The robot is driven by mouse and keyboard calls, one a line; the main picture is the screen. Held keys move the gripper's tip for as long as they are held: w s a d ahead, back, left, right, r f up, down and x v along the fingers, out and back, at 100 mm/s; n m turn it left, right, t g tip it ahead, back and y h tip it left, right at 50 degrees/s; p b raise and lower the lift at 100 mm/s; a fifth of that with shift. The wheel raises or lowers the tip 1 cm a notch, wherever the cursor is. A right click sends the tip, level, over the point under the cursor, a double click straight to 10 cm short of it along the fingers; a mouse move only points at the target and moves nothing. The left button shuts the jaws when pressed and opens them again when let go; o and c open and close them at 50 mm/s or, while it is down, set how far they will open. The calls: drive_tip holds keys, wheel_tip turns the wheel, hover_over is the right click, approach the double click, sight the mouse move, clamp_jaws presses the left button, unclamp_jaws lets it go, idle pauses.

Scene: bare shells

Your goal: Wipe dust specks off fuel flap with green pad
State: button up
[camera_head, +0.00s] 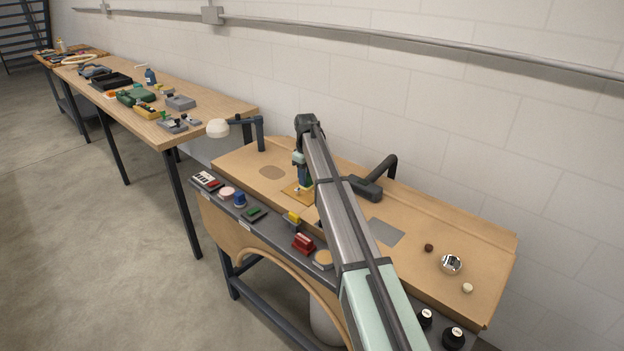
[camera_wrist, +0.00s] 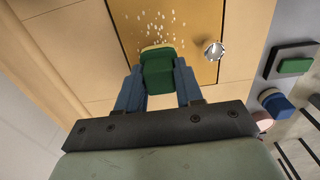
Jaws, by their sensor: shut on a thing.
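The fuel flap is a yellow-orange square panel (camera_wrist: 200,18) with a shiny round knob (camera_wrist: 213,49) near its edge in the wrist view. In the head view the flap (camera_head: 292,196) lies on the workbench, partly behind my arm. White dust specks (camera_wrist: 155,25) are scattered on the flap just beyond the pad. My gripper (camera_head: 304,180) is low over the flap, its blue fingers shut on the green pad (camera_wrist: 157,76), which has a pale yellow face. The pad is at the flap beside the specks; I cannot tell if it touches.
A grey front ledge (camera_head: 265,224) holds several small items, including a red block (camera_head: 303,243) and a green one (camera_head: 254,214). A lamp (camera_head: 219,128) stands left and a dark handled fixture (camera_head: 364,187) right. The board left of the flap is mostly clear.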

drive_tip(key=w+a, duration=0.3)
drive_tip(key=s+d, duration=0.7)
drive_tip(key=shift+s+d, duration=0.2)
drive_tip(key=shift+s, duration=0.1)
wheel_tip(320, 180, up, 2)
drive_tip(key=shift+w+r, duration=0.1)
drive_tip(key=shift+w, duration=0.05)
wheel_tip(320, 180, up, 6)
drive_tip(key=shift+f, duration=0.1)
idle(0.6)
idle(0.3)
